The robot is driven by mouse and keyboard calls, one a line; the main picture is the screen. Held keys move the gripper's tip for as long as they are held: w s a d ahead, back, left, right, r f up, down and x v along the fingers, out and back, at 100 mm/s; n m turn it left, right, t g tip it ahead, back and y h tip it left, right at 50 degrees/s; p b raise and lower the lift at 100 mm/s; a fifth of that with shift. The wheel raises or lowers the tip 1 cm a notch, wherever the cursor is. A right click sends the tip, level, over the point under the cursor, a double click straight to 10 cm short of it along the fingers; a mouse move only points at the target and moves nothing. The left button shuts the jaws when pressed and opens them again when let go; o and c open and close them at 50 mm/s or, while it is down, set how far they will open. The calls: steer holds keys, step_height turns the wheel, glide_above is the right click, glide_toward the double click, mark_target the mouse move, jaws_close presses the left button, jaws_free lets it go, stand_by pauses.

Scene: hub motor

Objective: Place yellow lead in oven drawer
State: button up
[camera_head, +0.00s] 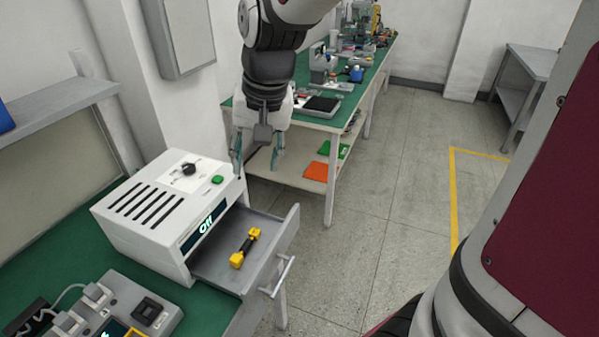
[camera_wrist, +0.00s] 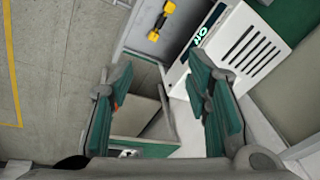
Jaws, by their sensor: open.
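The yellow lead (camera_head: 245,247), a short piece with yellow ends and a dark middle, lies in the open oven drawer (camera_head: 222,259). The white oven (camera_head: 150,212) stands on the green bench and its display reads "Off". My gripper (camera_head: 257,168) is open and empty, above and behind the drawer in the head view. In the wrist view, my gripper's green fingers (camera_wrist: 165,105) are spread apart, with the yellow lead (camera_wrist: 161,20) beyond them near the top edge. The lead touches neither finger.
A grey device with sockets (camera_head: 128,308) sits on the near bench. Behind stands a second green-topped bench (camera_head: 375,70) with several tools, and orange and green pieces on its lower shelf. The floor (camera_head: 385,190) to the right is clear.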

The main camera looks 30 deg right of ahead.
steer(key=s+r+n+t, duration=0.1)
steer(key=s+r+n, duration=0.1)
steer(key=s, duration=0.6)
steer(key=s+r+n+t, duration=0.1)
steer(key=s+r+n, duration=0.2)
steer(key=s, duration=0.5)
steer(key=shift+d+r+t+h, duration=0.35)
steer(key=shift+t+h, duration=0.05)
